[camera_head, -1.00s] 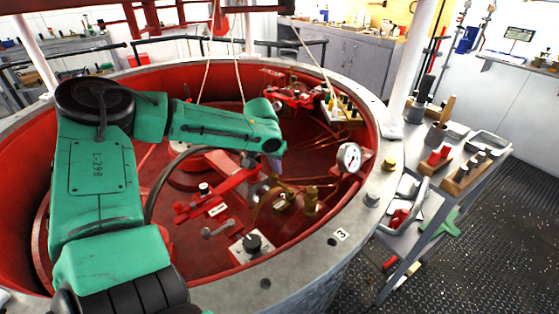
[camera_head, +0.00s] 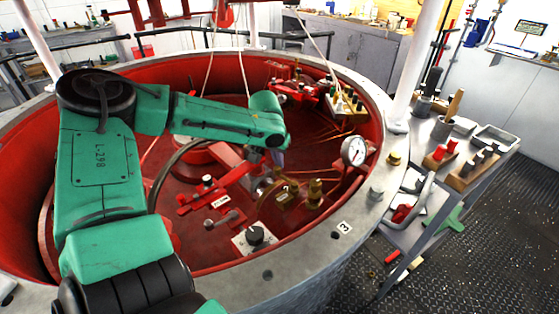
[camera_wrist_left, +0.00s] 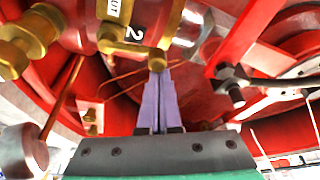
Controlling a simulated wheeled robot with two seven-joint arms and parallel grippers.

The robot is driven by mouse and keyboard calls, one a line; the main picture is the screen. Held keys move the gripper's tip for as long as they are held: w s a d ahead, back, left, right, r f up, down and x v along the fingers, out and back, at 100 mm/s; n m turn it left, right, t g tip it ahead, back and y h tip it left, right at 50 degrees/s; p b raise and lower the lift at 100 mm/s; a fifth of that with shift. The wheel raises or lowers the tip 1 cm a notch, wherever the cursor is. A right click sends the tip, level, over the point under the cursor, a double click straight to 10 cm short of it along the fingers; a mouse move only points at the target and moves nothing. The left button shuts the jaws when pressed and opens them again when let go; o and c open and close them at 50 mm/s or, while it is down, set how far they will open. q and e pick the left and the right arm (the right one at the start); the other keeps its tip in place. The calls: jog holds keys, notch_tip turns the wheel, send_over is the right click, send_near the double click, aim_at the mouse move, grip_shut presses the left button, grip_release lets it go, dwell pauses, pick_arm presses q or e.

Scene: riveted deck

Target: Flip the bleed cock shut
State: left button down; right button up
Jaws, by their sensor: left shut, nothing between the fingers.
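A brass fitting with a tag "2" (camera_head: 285,190) stands inside the red round housing; I take it for the bleed cock. My left gripper (camera_head: 279,158) hangs over the fitting, pointing down, partly hidden by my forearm. In the wrist view my left gripper's purple fingers (camera_wrist_left: 158,76) are together with nothing between them. Their tips are at the lever's end; I cannot tell whether they touch it. My right gripper is not in view.
A pressure gauge (camera_head: 354,150) stands right of the fitting, with a brass valve (camera_head: 314,192) nearer. A tool cart (camera_head: 455,205) stands outside, at right.

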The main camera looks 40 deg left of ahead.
pick_arm(q)
jog(key=shift+s, duration=0.2)
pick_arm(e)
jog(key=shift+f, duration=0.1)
pick_arm(q)
jog(key=s+n, duration=0.1)
jog(key=n, duration=0.2)
jog(key=s+n+g+y+b, duration=0.1)
jog(key=n, duration=0.1)
jog(key=shift+s+d+f, duration=0.1)
jog(key=shift+s+d, duration=0.1)
jog(key=shift+s, duration=0.1)
jog(key=shift+s+d+n+g+y+b, duration=0.15)
jog(key=shift+s+d+n+g+y, duration=0.25)
jog(key=shift+s+d+n, duration=0.8)
jog(key=shift+s+d+n+g+y+b, duration=0.15)
jog(key=shift+s+d+n+g+y, duration=0.2)
jog(key=shift+s+d+n, duration=0.85)
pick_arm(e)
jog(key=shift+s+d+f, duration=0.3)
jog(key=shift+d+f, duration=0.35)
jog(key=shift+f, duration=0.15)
pick_arm(q)
jog(key=shift+w+a+n, duration=0.3)
jog(key=shift+w+n, duration=0.05)
jog(key=shift+n, duration=0.05)
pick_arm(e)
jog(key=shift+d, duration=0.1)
